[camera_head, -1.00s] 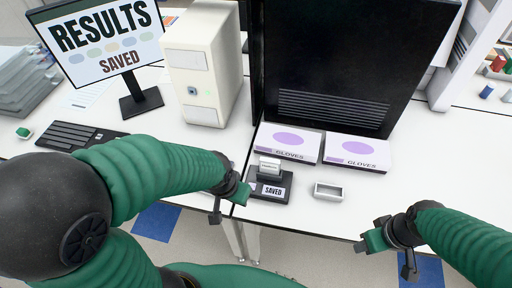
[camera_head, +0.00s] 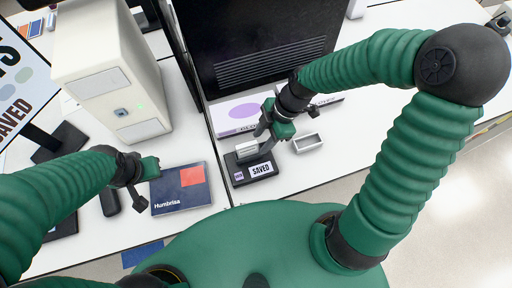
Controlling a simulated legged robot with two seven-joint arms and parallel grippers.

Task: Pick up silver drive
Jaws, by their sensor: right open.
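The silver drive (camera_head: 246,149) stands in a dark dock (camera_head: 238,180) whose label reads SAVED. My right gripper (camera_head: 266,131) is open just above and to the right of the drive. Its fingers partly overlap the drive's upper right side, and I cannot tell if they touch it. My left gripper (camera_head: 148,184) is at the left, near a dark blue Humbrixa book, well away from the drive. I cannot make out its finger gap.
A small open silver tray (camera_head: 307,143) lies right of the dock. A glove box (camera_head: 232,115) stands behind it, below a large black machine (camera_head: 255,45). A beige computer tower (camera_head: 110,75) is at left. The dark blue book (camera_head: 180,200) lies left of the dock.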

